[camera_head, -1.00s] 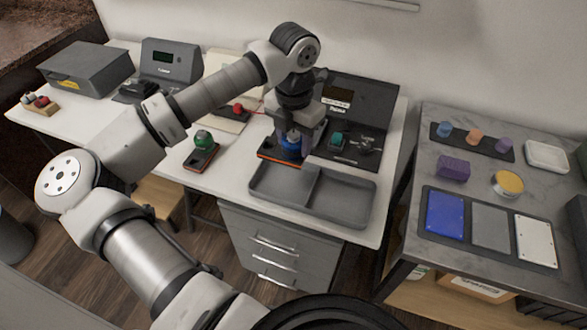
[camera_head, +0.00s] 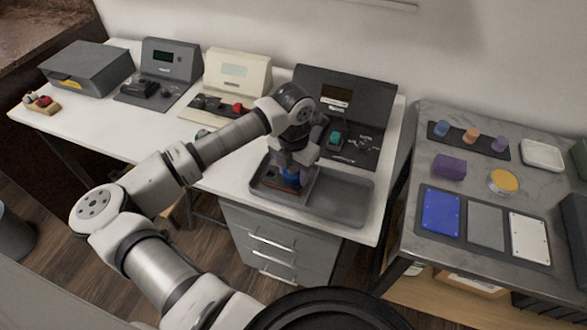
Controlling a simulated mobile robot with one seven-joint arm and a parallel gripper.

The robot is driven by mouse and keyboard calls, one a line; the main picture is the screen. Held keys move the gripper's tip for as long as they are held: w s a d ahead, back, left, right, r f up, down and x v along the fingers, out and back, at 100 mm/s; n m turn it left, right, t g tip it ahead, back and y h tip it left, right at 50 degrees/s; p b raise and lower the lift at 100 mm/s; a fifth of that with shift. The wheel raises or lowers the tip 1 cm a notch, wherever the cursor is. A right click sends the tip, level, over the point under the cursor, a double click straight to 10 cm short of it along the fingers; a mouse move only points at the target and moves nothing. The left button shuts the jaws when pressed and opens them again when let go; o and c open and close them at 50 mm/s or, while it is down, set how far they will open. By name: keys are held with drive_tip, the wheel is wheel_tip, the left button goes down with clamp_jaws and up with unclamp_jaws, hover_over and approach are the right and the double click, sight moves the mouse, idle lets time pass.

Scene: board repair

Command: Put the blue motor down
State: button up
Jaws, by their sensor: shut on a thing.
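The blue motor (camera_head: 290,182) shows as a small blue patch between the fingers of my gripper (camera_head: 291,174). My gripper points down and is shut on it. An orange-edged dark base (camera_head: 271,186) shows just under the motor. Motor and base are over or in the left compartment of the grey two-part tray (camera_head: 339,212) on the white table. I cannot tell whether the base touches the tray floor. My gripper hides most of the motor.
The tray's right compartment is empty. Behind it stands a dark test station (camera_head: 350,105) with a teal part (camera_head: 335,139). A cream station (camera_head: 236,80) with a red part stands left of it. My arm hides most of a green part. A grey side table (camera_head: 430,165) stands right.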

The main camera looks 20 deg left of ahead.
drive_tip(key=shift+f+b, duration=0.2)
drive_tip(key=shift+b, duration=0.1)
drive_tip(key=o, duration=1)
drive_tip(key=shift+r, duration=0.1)
drive_tip(key=shift+r, duration=0.1)
wheel_tip(320, 180, up, 12)
drive_tip(key=b, duration=0.1)
